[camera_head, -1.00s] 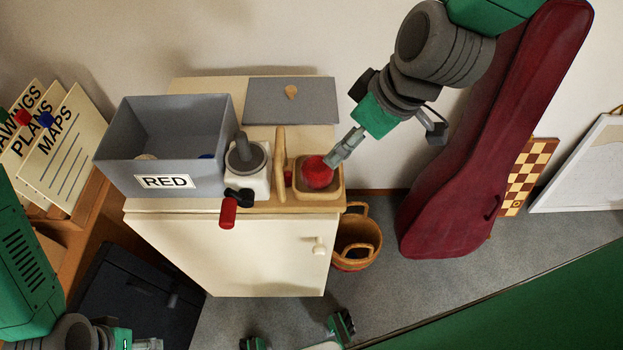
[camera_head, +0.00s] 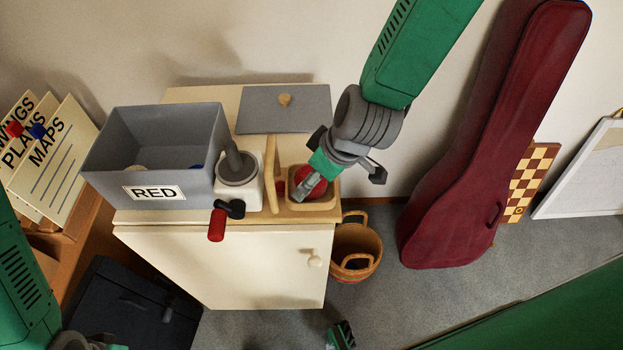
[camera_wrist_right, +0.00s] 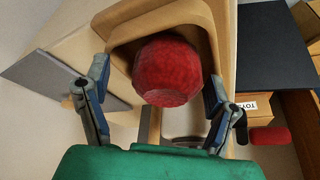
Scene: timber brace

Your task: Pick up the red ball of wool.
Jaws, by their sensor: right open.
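The red ball of wool (camera_head: 303,176) lies in a small wooden tray (camera_head: 327,206) at the right end of the cream cabinet's top, partly hidden by my right gripper. My right gripper (camera_head: 308,190) is over the tray, reaching down from the upper right. In the right wrist view, the red ball (camera_wrist_right: 170,68) is between the open fingers of the right gripper (camera_wrist_right: 156,85), with a gap visible on each side. The tray's rim (camera_wrist_right: 122,30) curves around the ball. My left arm shows at the lower left of the head view, but its fingers are out of the picture.
Left of the tray stand an upright wooden piece (camera_head: 271,172), a white grinder-like device (camera_head: 240,185) with a red-handled crank (camera_head: 217,224), and a grey bin labelled RED (camera_head: 150,160). A grey board (camera_head: 275,118) lies behind. A basket (camera_head: 356,250) stands on the floor right of the cabinet.

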